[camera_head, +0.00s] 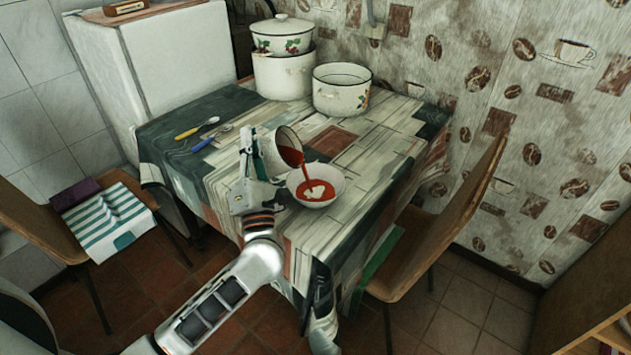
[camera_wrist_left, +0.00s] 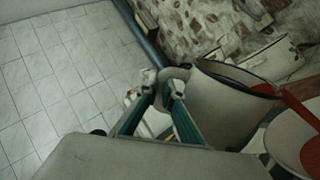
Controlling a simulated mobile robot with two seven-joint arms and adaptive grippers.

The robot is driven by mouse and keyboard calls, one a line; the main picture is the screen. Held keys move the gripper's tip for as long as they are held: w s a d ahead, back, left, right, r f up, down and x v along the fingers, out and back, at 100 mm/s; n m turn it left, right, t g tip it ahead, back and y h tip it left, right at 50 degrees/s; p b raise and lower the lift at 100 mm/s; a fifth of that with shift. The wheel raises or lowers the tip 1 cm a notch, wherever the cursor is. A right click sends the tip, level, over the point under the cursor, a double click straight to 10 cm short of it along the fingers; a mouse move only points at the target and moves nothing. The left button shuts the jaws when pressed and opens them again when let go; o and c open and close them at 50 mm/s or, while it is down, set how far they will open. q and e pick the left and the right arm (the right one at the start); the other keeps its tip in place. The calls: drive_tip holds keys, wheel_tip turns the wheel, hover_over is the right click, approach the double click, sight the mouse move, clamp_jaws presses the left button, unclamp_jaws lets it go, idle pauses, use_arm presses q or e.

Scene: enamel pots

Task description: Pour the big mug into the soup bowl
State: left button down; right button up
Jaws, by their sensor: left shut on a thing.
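The big mug (camera_head: 283,152) is light-coloured and tilted to the right, its mouth facing the soup bowl. Red liquid runs from its rim into the white soup bowl (camera_head: 334,196), where red soup with a pale patch shows. My left gripper (camera_head: 252,148) is shut on the mug's handle, left of the bowl and above the table. In the left wrist view, the gripper's teal fingers (camera_wrist_left: 160,90) close on the handle beside the mug (camera_wrist_left: 225,108). The red stream shows at the mug's rim, and part of the bowl (camera_wrist_left: 290,140) is at the right edge. My right gripper does not show.
The table (camera_head: 215,175) has a patchwork wood-look cover. A yellow-handled spoon (camera_head: 190,133) and a blue-handled utensil (camera_head: 205,143) lie left of the mug. An open pot (camera_head: 340,97) and stacked pots (camera_head: 283,75) stand at the back. Chairs flank the table.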

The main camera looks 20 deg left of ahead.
use_arm(q)
drive_tip(key=shift+d+r+m+t, duration=0.1)
drive_tip(key=shift+d+m+t, duration=0.4)
drive_tip(key=shift+m, duration=0.3)
idle(1.0)
drive_tip(key=shift+d+r+h, duration=0.1)
drive_tip(key=shift+r+h, duration=0.05)
drive_tip(key=shift+h, duration=0.15)
idle(0.4)
